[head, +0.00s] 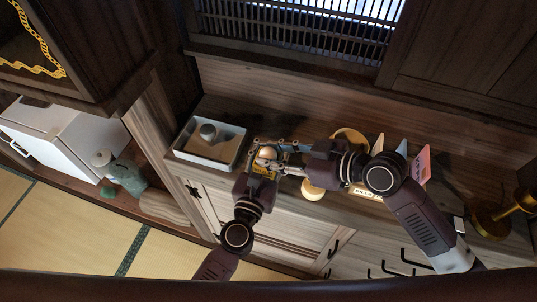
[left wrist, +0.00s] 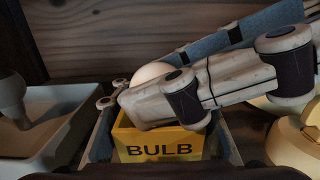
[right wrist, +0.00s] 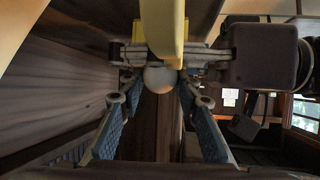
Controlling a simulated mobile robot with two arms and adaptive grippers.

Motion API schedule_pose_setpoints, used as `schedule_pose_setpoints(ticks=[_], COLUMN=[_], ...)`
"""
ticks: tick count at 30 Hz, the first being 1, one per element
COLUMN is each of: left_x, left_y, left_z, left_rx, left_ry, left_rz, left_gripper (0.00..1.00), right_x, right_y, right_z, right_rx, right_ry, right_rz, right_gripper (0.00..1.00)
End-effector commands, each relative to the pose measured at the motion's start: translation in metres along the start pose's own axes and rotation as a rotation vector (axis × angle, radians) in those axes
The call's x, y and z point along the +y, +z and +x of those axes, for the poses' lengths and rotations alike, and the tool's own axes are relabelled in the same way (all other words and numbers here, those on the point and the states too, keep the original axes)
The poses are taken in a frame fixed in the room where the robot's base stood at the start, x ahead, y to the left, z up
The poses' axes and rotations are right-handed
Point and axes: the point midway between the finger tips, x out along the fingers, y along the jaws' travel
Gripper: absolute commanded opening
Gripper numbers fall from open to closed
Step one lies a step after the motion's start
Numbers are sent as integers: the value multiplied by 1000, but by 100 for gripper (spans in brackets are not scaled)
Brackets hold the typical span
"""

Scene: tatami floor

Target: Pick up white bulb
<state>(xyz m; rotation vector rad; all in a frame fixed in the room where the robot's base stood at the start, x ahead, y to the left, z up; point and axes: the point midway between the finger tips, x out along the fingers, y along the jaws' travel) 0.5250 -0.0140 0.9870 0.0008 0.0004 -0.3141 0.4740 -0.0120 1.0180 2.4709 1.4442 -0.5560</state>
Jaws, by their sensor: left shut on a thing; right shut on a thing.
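A yellow box labelled BULB (left wrist: 160,146) stands on the wooden counter between the blue-padded fingers of my left gripper (head: 263,166), which is shut on it. The white bulb (left wrist: 152,73) shows at the top of the box. My right gripper (head: 284,164) reaches in from the right, its fingers crossing above the box. The lower part of the bulb is hidden.
A grey tray (head: 181,153) with a grey pestle-like object (head: 208,132) stands left of the box. A cream round object (head: 313,189), a yellow bowl (head: 360,139) and a pink card (head: 423,165) are near my right arm. A gold object (head: 491,222) stands far right.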

Motion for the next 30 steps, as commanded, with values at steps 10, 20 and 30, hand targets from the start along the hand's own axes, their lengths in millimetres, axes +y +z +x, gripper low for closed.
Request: schedule_pose_setpoints(ticks=[10, 20, 30], left_x=[-1, 0, 0], left_y=[1, 0, 0], left_z=[0, 0, 0], left_rx=[-3, -1, -1], left_ry=[-2, -1, 0], left_rz=[-2, -1, -1], left_gripper=[4, 4, 3], right_x=[-2, 0, -1], right_y=[-18, -76, -88], right_z=[-11, -37, -43], right_rx=[-12, -7, -6], right_ry=[-5, -2, -3], right_rz=[-2, -1, 2], right_gripper=[19, 19, 19])
